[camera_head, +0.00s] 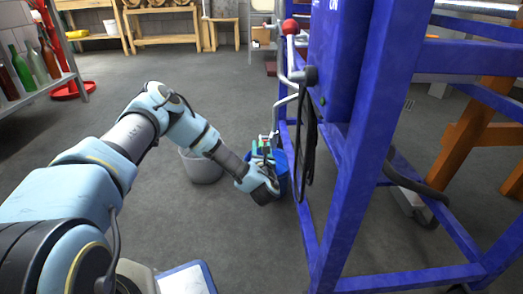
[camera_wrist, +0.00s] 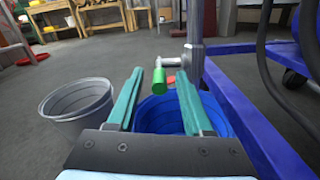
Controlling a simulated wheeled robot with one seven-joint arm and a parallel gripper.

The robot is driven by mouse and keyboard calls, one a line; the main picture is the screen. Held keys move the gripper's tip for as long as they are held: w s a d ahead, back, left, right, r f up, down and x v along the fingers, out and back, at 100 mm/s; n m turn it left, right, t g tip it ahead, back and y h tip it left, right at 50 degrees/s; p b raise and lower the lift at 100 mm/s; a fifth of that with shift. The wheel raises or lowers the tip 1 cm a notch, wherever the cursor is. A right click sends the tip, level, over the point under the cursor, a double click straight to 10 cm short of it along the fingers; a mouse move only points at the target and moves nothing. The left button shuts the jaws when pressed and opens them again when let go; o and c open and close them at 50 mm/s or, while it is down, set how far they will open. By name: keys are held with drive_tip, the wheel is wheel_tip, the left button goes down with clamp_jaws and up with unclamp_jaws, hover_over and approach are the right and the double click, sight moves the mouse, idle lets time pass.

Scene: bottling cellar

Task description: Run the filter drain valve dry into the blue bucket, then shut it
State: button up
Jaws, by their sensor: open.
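The blue bucket (camera_head: 282,172) stands on the floor beside the blue frame, partly hidden by my gripper. In the wrist view the blue bucket (camera_wrist: 165,108) lies below and between my fingers. A grey metal pipe (camera_wrist: 195,45) comes down above its far side and ends in a valve fitting with a green cylindrical part (camera_wrist: 159,80) and a small red part (camera_wrist: 171,80). My gripper (camera_wrist: 160,72) is open, with its two teal fingers apart. The green part shows between the fingertips; contact cannot be told. My gripper also shows in the head view (camera_head: 263,147). No liquid flow is visible.
A grey bucket (camera_wrist: 78,105) stands on the floor left of the blue bucket. The blue steel frame (camera_head: 345,150) rises close on the right, with a black hose (camera_head: 308,130) hanging from it. A bottle shelf (camera_head: 40,95) is far left. The open floor is clear.

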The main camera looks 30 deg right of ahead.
drive_tip(key=shift+w+d, duration=0.2)
drive_tip(key=shift+w, duration=0.3)
clamp_jaws()
idle(1.2)
